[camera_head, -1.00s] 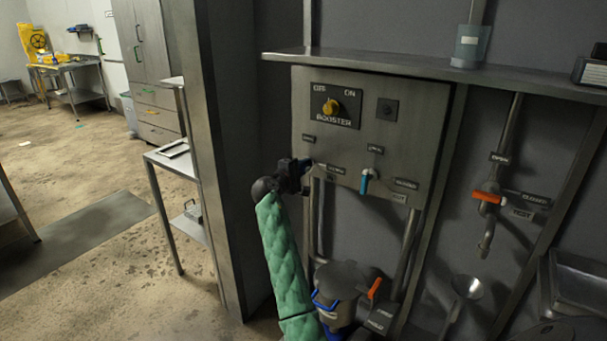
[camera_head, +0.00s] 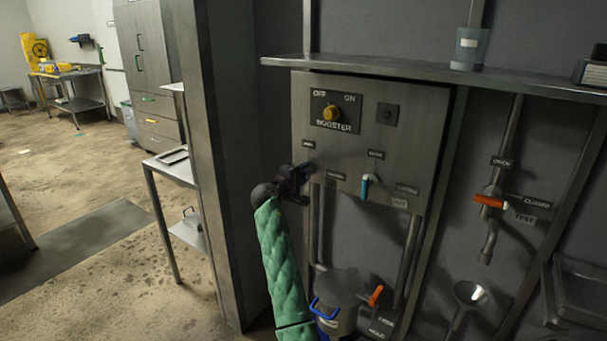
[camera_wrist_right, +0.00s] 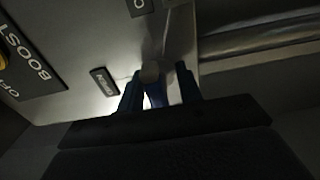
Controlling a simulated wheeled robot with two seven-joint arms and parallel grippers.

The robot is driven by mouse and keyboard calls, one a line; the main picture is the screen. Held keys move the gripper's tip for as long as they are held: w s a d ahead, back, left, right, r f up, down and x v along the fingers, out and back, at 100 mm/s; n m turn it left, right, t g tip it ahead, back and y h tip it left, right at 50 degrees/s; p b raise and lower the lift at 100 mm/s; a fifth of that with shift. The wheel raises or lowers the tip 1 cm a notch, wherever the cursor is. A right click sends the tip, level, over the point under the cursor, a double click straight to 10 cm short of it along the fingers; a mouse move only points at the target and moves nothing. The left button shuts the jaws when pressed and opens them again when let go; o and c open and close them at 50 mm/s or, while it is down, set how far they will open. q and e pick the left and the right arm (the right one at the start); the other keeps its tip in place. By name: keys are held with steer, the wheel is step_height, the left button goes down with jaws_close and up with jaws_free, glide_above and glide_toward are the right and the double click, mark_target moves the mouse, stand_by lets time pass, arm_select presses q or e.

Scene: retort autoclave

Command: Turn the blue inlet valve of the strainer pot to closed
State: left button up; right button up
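My right gripper (camera_head: 306,172) is at the left part of the grey panel (camera_head: 365,140), where it covers the left valve in the head view. In the right wrist view its two fingers (camera_wrist_right: 160,88) stand apart on either side of a blue handle (camera_wrist_right: 156,97) below a pale round stem. Gaps show beside the handle, so the fingers look open around it. The handle's exact angle is hard to read. The strainer pot (camera_head: 338,310), with a blue bail and an orange lever, stands below the panel. My left gripper is not in view.
A second valve with a light blue handle (camera_head: 365,187) points down on the panel's right. A yellow booster knob (camera_head: 331,112) is above. An orange-handled tap (camera_head: 489,201) and a funnel (camera_head: 470,294) are further right. A steel post (camera_head: 230,160) stands close left.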

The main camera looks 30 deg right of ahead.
steer(key=shift+r, duration=0.1)
